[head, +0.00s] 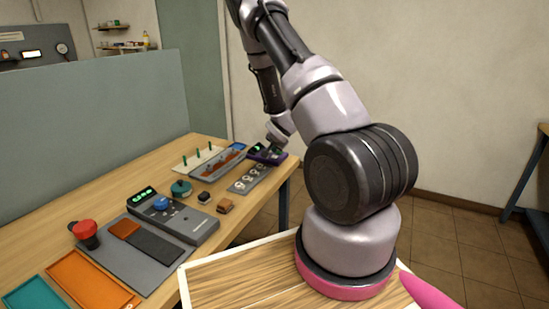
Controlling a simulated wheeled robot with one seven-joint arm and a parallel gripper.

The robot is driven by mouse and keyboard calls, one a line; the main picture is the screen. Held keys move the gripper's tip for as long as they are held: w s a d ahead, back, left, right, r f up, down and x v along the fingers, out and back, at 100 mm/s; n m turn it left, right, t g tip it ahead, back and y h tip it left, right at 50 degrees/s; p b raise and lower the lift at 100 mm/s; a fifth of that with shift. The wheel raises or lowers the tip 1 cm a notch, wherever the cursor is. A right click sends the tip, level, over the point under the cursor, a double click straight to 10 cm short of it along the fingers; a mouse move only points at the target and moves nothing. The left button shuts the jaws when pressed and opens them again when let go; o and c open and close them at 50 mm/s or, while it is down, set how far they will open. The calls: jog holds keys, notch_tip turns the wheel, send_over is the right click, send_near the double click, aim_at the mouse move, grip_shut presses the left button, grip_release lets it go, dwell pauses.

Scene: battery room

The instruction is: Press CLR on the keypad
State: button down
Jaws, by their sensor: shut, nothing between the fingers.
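A dark purple box with a green lit display (257,147) stands at the far right end of the workbench. It looks like the keypad, but its keys and any CLR label are too small and too covered to read. My gripper (273,151) is small in the head view, at the end of my arm, pointing down over the right part of this box. It is shut and empty. I cannot tell whether its tips touch a key.
The wooden workbench (105,190) also carries a grey device with a blue knob (162,204), a red button (84,230), a grey plate with round dials (247,179), a teal round part (181,187), an orange tray (90,282) and a teal tray (38,295). A grey partition (85,125) stands behind.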

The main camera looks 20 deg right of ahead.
aim_at(274, 157)
jog(key=shift+f, duration=0.15)
jog(key=shift+f, duration=0.25)
jog(key=shift+f, duration=0.45)
dwell(0.6)
jog(key=shift+r, duration=0.85)
jog(key=shift+r, duration=2.55)
